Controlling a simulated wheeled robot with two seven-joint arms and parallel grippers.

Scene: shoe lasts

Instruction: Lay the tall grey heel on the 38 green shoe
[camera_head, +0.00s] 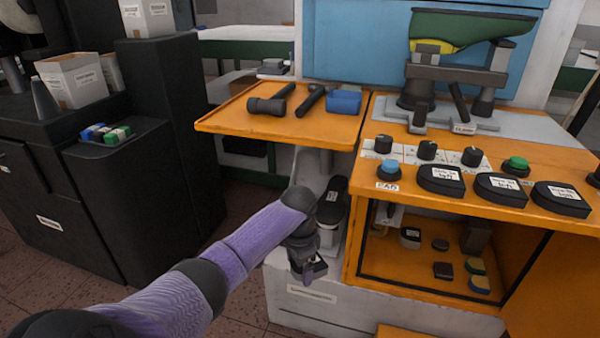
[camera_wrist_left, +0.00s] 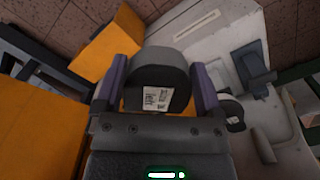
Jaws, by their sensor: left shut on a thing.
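My left gripper (camera_head: 308,268) is low in front of the white machine base, left of the orange cabinet. In the left wrist view, its purple-sided fingers (camera_wrist_left: 158,92) are shut on a dark grey heel (camera_wrist_left: 172,74) with a rounded top and a white label. The label is too small to read. In the head view the heel is mostly hidden by the gripper. A green shoe (camera_head: 470,27) with a yellow patch underneath rests on a dark holder at the back right, far from my gripper. Its size number cannot be read. My right gripper is not in view.
Black labelled pieces (camera_head: 441,180) and knobs line the orange counter (camera_head: 395,112). The open cabinet (camera_head: 372,262) holds several small parts. A black labelled piece (camera_head: 332,200) stands behind my gripper. An orange shelf (camera_head: 222,118) with dark tools and a blue tray (camera_head: 344,102) overhangs above.

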